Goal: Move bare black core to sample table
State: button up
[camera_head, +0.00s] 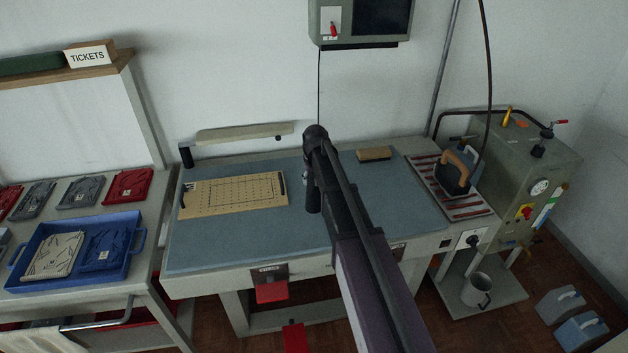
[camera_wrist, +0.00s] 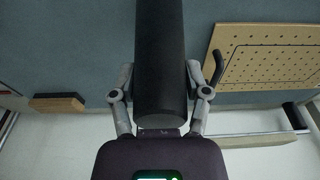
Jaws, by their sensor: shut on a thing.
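My gripper (camera_wrist: 160,76) is shut on the bare black core (camera_wrist: 160,45), a plain dark cylinder, with one finger on each side. In the wrist view the core runs from between the fingers out past the top edge, so its far end is out of sight. My gripper is above the blue-grey mat (camera_head: 240,232) of the middle table. In the head view my arm largely hides the gripper, and I cannot clearly tell the core from the arm there.
A perforated board (camera_head: 230,192) lies on the mat, left of my arm. A wooden block (camera_head: 374,154) is behind my arm to the right. An iron (camera_head: 458,170) stands on a striped rest at the right. A wall unit (camera_head: 360,22) hangs above. The mat's front is clear.

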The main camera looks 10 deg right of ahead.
jog(key=o, duration=0.9)
jog(key=shift+o, duration=0.2)
jog(key=shift+r, duration=0.15)
jog(key=r+p, duration=0.4)
jog(key=s+r+p, duration=0.1)
jog(key=r+p, duration=0.2)
jog(key=p, duration=0.1)
jog(key=r+p, duration=0.4)
jog(key=shift+s+r, duration=0.35)
jog(key=shift+s, duration=0.05)
dwell(0.3)
jog(key=s+g, duration=0.1)
jog(key=s, duration=2.5)
jog(key=shift+a+g, duration=0.15)
jog(key=shift+g, duration=0.25)
jog(key=shift+f, duration=0.1)
